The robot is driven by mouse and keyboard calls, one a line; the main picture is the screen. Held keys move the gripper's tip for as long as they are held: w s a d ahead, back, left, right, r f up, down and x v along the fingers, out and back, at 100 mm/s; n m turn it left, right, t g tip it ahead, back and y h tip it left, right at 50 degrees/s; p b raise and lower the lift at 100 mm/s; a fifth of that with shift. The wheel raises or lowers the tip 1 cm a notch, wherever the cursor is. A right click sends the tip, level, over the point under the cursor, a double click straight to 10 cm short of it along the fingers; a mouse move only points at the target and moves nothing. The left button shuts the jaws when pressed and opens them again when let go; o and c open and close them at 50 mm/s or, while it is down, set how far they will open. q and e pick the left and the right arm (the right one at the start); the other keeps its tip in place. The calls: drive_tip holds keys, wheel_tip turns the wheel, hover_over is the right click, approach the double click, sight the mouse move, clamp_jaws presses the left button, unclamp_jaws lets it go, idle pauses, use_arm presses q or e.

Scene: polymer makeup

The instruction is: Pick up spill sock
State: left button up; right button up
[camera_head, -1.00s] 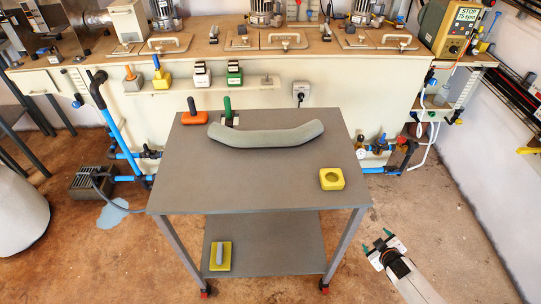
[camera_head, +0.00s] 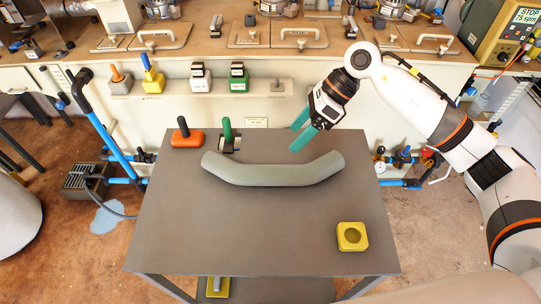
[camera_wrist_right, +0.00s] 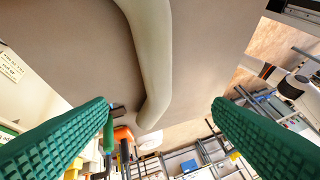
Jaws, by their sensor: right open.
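The spill sock (camera_head: 272,170) is a grey-green curved tube lying across the back half of the grey cart top (camera_head: 250,225), its ends bent toward the back. It also shows in the right wrist view (camera_wrist_right: 152,50), running between and beyond the fingers. My right gripper (camera_head: 302,140) reaches in from the right, above and behind the sock, with its green fingers pointing down toward it. In the right wrist view the green ridged fingers (camera_wrist_right: 165,125) are wide apart with nothing between them touching. My left gripper is not in view.
An orange-based tool (camera_head: 186,136) and a green-handled tool (camera_head: 228,138) stand at the cart's back left. A yellow block with a round recess (camera_head: 352,236) sits at the front right. A workbench (camera_head: 290,105) stands behind the cart. The cart's front left is clear.

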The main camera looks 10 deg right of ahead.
sight(277, 167)
drive_tip(key=shift+n+h, duration=0.3)
drive_tip(key=shift+h, duration=0.4)
drive_tip(key=x, duration=0.4)
drive_tip(key=p+x, duration=0.1)
drive_tip(key=x, duration=0.1)
drive_tip(key=shift+s+d+f, duration=0.15)
drive_tip(key=shift+d+f, duration=0.05)
drive_tip(key=shift+f, duration=0.05)
drive_tip(key=p+x, duration=0.1)
drive_tip(key=x, duration=0.4)
drive_tip(key=shift+a+f+p, duration=0.15)
drive_tip(key=shift+a+p, duration=0.05)
drive_tip(key=shift+p, duration=0.15)
drive_tip(key=shift+a+f, duration=0.1)
drive_tip(key=shift+f, duration=0.1)
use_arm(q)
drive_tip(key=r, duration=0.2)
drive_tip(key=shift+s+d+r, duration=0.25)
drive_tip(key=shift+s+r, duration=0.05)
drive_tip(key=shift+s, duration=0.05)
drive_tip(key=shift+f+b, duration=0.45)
use_arm(e)
drive_tip(key=shift+f, duration=0.25)
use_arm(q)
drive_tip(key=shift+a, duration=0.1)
use_arm(e)
drive_tip(key=c, duration=1.2)
